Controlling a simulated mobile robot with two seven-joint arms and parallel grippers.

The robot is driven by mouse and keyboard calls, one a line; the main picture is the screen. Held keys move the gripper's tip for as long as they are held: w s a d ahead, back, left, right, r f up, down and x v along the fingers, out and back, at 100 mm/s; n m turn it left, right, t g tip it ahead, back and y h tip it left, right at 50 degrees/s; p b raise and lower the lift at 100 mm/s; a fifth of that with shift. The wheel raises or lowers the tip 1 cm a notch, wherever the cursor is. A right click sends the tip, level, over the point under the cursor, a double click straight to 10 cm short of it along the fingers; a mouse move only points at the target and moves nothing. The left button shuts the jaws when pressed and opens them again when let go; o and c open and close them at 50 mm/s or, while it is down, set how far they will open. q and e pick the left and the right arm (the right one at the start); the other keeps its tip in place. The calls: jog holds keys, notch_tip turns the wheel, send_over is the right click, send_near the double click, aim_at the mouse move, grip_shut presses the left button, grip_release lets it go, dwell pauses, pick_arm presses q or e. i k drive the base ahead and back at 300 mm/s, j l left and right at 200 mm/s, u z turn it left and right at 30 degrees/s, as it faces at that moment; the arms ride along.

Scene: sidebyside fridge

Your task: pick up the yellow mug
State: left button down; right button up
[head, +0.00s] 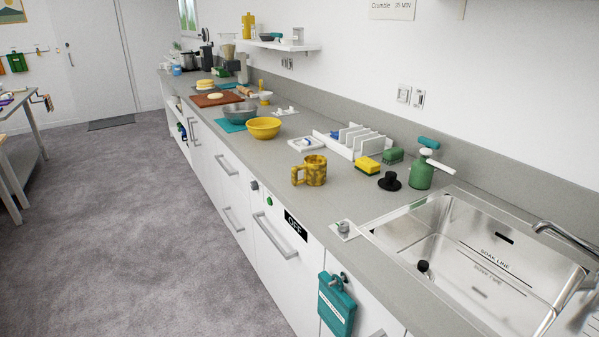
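The yellow mug (315,171) stands upright on the grey counter, left of the sink. It has a mottled yellow and brown surface, and its handle points to the left. Nothing touches it, and its front side is fully visible. Neither of my grippers shows in the head view.
A yellow sponge (367,165), a black stopper (390,181) and a green soap bottle (421,173) stand right of the mug. A white rack (352,143) is behind it. A yellow bowl (263,128) is farther left. The sink (470,250) is at right. Counter around the mug is clear.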

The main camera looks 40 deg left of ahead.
aim_at(313, 167)
jog(key=i+j, duration=0.1)
jog(key=j, duration=0.3)
jog(key=j+u, duration=0.1)
jog(key=j, duration=0.3)
jog(key=i+j, duration=0.15)
jog(key=j, duration=0.25)
jog(key=i+j, duration=0.1)
jog(key=j, duration=0.3)
jog(key=i+j+u, duration=0.1)
jog(key=j, duration=0.3)
jog(key=i+j, duration=0.1)
jog(key=j, duration=0.3)
jog(key=i+j+u, duration=0.1)
jog(key=j, duration=0.3)
